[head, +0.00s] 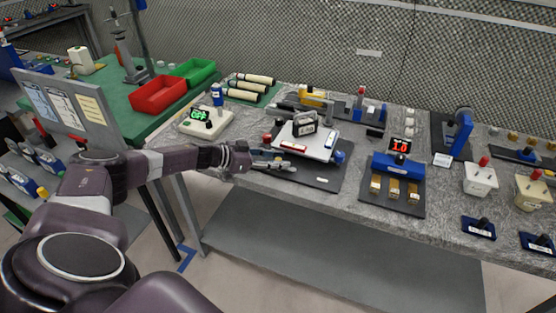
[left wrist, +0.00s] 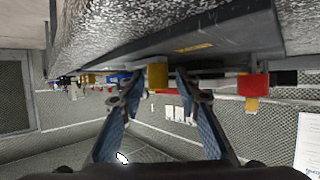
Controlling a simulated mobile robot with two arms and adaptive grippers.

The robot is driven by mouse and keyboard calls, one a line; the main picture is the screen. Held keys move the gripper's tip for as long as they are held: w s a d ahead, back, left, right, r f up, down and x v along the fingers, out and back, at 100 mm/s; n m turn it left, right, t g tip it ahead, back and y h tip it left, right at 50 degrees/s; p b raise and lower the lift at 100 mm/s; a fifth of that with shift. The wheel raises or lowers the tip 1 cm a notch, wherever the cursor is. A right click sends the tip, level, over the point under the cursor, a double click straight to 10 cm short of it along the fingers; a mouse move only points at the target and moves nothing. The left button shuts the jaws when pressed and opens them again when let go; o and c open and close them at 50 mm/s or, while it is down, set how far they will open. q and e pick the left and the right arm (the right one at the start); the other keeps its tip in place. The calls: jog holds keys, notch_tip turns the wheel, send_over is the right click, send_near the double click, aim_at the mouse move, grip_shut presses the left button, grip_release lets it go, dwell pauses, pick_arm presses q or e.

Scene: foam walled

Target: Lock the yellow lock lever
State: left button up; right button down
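The device (head: 305,140) is a white plate with a dark upright block on a dark base, near the table's front edge. A red knob (head: 266,138) is on its left side and a blue knob (head: 339,156) on its right. My left gripper (head: 290,165) is at the plate's front left edge. In the left wrist view, which looks upside down, a small yellow block (left wrist: 157,76), apparently the lock lever, shows between the open fingertips (left wrist: 160,88). Gaps show on both sides of it. In the head view I cannot make out this yellow part. My right gripper is out of view.
To the right stand a blue unit with brass blocks (head: 395,185) and a white box with a red knob (head: 480,178). A white meter (head: 206,121) stands left of the device. In the left wrist view a red part with yellow (left wrist: 252,88) is right of the fingers.

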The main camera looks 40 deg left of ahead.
pick_arm(q)
jog(key=v, duration=1.2)
dwell(0.6)
